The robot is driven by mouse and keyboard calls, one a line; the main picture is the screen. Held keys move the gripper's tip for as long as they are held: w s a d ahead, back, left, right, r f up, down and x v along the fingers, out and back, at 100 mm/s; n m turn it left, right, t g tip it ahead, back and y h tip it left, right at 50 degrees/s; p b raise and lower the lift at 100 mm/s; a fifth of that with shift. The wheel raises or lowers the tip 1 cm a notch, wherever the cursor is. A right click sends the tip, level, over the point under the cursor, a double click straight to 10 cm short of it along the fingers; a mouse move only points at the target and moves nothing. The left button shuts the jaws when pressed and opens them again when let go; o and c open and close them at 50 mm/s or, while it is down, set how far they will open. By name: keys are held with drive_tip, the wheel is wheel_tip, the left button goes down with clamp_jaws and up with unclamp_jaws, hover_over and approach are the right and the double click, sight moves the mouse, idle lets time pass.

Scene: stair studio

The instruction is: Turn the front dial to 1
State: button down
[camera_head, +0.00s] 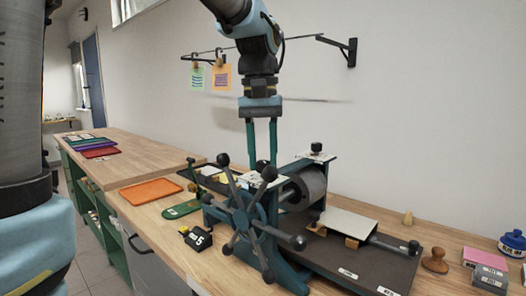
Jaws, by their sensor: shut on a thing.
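The roller press (310,188) stands on the wooden bench, with a large star-shaped handwheel (243,221) on its near side. Two dark knobs with pale plates sit on top of its frame. My gripper (260,160) points straight down at the nearer one, the front dial (262,165), with its two long teal fingers around the knob and shut on it. The dial's numbers are too small to read, and the fingers and a handwheel knob partly hide it. The rear dial (316,148) stands free at the far side.
The handwheel's spokes reach close below my gripper. A wall rail (290,45) with hanging cards (221,77) is behind my arm. An orange tray (150,190) lies left, and a wooden knob (435,261) and small boxes (485,260) lie right.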

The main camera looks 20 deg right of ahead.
sight(261, 162)
drive_tip(key=shift+r+n+p, duration=0.1)
drive_tip(key=shift+n+p, duration=0.25)
drive_tip(key=shift+n, duration=0.75)
drive_tip(key=c, duration=0.5)
unclamp_jaws()
drive_tip(key=r, duration=1)
drive_tip(key=shift+a+r+b, duration=0.2)
drive_tip(key=shift+r+b, duration=0.1)
drive_tip(key=shift+r, duration=0.05)
